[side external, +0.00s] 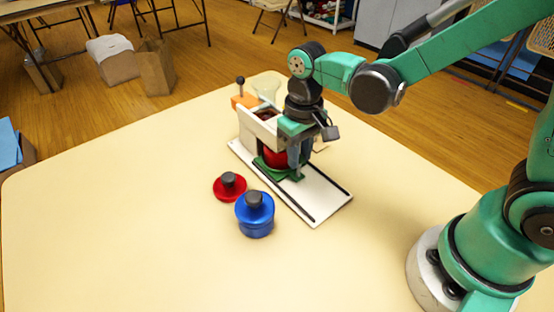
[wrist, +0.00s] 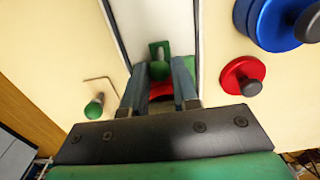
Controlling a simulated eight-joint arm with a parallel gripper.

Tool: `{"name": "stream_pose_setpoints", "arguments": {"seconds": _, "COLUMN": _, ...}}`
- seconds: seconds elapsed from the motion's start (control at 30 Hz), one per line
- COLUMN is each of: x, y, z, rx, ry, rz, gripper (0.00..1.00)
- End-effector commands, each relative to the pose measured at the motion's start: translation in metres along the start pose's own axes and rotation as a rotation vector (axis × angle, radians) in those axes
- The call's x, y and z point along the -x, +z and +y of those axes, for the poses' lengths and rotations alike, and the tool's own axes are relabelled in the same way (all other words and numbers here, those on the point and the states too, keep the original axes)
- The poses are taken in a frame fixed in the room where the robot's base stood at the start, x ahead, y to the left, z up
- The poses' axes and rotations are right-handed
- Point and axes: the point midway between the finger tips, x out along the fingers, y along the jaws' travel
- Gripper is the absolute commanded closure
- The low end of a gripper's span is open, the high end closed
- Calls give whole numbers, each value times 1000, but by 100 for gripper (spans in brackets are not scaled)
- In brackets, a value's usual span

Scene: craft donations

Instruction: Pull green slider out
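The green slider (side external: 297,176) lies on the white track of a small device, with its end sticking out toward the free part of the track. In the wrist view its flat slotted end (wrist: 159,48) shows just past my fingertips. My gripper (side external: 294,163) points down over this end. In the wrist view its two fingers (wrist: 160,72) stand on either side of a round green knob. I cannot tell whether they press on it. A red round piece (side external: 275,155) sits on the slider behind the gripper, partly hidden by it.
The white base (side external: 325,196) with dark rails runs clear toward the lower right. A blue weight (side external: 255,218) and a red weight (side external: 229,187) stand left of the track. A small green-knobbed piece (wrist: 94,107) lies on the other side. An orange part (side external: 244,102) is at the device's far end.

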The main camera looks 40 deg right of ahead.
Motion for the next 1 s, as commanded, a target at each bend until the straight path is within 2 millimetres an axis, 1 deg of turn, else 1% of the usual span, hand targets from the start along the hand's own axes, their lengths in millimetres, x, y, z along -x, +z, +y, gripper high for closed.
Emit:
{"name": "stream_pose_setpoints", "arguments": {"seconds": 0.17, "x": 0, "y": 3, "z": 0, "rx": 0, "ry": 0, "rz": 0, "gripper": 100}}
{"name": "stream_pose_setpoints", "arguments": {"seconds": 1.0, "x": 0, "y": 68, "z": 0, "rx": 1, "ry": 0, "rz": 0, "gripper": 100}}
